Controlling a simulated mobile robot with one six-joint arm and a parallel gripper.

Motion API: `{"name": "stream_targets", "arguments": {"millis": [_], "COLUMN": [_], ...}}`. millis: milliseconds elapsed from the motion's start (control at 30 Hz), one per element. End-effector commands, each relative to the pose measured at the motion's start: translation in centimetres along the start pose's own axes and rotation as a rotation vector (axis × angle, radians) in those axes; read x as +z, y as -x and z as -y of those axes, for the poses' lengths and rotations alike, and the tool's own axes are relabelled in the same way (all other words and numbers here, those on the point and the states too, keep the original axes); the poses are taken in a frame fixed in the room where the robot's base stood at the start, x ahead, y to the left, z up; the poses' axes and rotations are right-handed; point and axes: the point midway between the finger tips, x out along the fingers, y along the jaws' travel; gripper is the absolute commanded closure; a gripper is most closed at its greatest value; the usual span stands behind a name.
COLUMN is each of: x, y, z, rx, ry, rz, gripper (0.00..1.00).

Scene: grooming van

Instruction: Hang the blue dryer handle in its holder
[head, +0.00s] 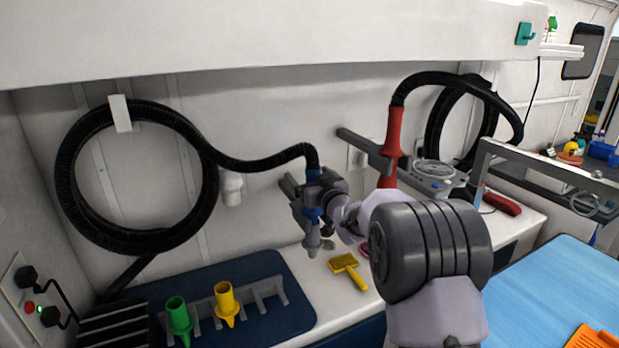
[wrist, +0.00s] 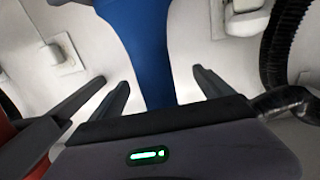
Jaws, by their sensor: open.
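The blue dryer handle (head: 313,214) stands nearly upright in the head view, with its black hose rising from its top and its grey nozzle pointing down. Its grey wall holder (head: 288,187) shows just left of and behind it. My gripper (head: 318,197) is at the handle and partly covers it and the holder. In the wrist view, the blue handle (wrist: 143,45) lies between my two open fingers (wrist: 160,88), with gaps visible on both sides. I cannot tell how the handle sits against the holder.
A red dryer handle (head: 391,145) hangs in a grey holder (head: 362,150) to the right. A coiled black hose (head: 75,150) hangs at left. A yellow brush (head: 347,270) lies below my gripper.

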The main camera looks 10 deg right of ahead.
Motion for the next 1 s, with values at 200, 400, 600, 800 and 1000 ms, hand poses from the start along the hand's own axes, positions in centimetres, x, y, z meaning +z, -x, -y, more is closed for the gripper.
{"name": "stream_targets", "arguments": {"millis": [200, 400, 600, 800, 1000], "x": [0.1, 0.2, 0.1, 0.1, 0.1], "y": [1.2, 2.6, 4.0, 5.4, 6.8], "z": [0.0, 0.0, 0.0, 0.0, 0.0], "rx": [0.000, 0.000, 0.000, 0.000, 0.001], "ry": [0.001, 0.001, 0.001, 0.000, 0.000], "rz": [-0.001, -0.001, 0.000, -0.002, -0.001], "gripper": [0.09, 0.09, 0.09, 0.09, 0.09]}}
